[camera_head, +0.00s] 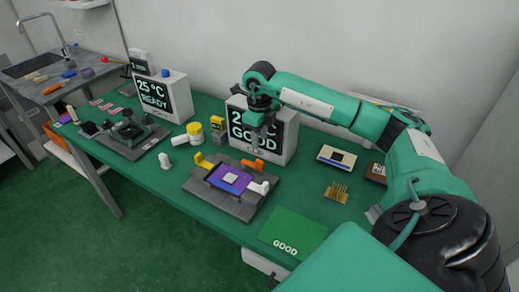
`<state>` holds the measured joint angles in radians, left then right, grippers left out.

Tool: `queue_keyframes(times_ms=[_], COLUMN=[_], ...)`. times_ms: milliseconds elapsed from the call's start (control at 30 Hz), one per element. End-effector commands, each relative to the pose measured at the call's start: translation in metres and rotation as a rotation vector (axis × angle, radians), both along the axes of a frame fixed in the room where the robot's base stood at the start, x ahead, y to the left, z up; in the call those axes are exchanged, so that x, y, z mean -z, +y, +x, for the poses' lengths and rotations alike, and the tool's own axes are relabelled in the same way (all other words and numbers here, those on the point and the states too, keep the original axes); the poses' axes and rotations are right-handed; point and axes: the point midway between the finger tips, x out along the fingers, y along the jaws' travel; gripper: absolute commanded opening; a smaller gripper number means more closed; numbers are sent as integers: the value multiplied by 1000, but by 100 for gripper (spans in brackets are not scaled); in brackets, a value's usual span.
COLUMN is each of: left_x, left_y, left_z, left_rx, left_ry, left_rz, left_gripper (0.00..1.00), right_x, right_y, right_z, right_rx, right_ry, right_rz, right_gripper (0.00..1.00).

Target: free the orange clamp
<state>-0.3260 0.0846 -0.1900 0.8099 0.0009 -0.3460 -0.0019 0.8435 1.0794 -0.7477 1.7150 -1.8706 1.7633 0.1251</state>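The orange clamp (252,165) sits at the far right side of a dark grey fixture (232,206) on the green table. The fixture carries a purple board (230,180) with a pale square chip in its middle. A yellow clamp (204,160) is at the fixture's far left, and a white clamp (259,187) is at its right. My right gripper (256,143) hangs pointing down, above and behind the orange clamp and apart from it, in front of a display. Its fingers are too small to tell whether they are open. My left gripper is out of view.
A display reading GOOD (282,146) stands behind the fixture. Another display reading READY (160,104) and a second dark fixture (132,135) stand left. A green GOOD mat (292,235) lies at front right. A white piece (165,161) and yellow-lidded jar (194,132) stand left of the fixture.

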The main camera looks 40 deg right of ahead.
Motion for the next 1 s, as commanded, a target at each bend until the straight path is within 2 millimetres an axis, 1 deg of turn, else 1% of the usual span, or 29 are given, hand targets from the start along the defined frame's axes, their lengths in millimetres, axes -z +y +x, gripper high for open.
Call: queue_keyframes(times_ms=[33,100,200,300,400,633,867,1000], left_x=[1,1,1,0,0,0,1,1], left_y=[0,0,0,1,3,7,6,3], left_z=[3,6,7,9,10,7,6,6], left_rx=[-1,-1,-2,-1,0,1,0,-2], left_ry=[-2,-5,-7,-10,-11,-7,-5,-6], left_rz=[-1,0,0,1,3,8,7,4], left_gripper=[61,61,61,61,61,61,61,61], right_x=[-11,-23,-37,-45,-48,-49,-49,-49], right_y=[0,0,0,0,0,0,0,0], right_z=[1,1,1,0,0,0,0,0], right_rx=[0,0,0,0,0,0,0,0], right_ry=[-4,-3,-2,-1,0,1,1,1], right_rz=[-1,-1,0,-1,-1,0,0,0], right_gripper=[36,36,36,36,36,36,36,36])
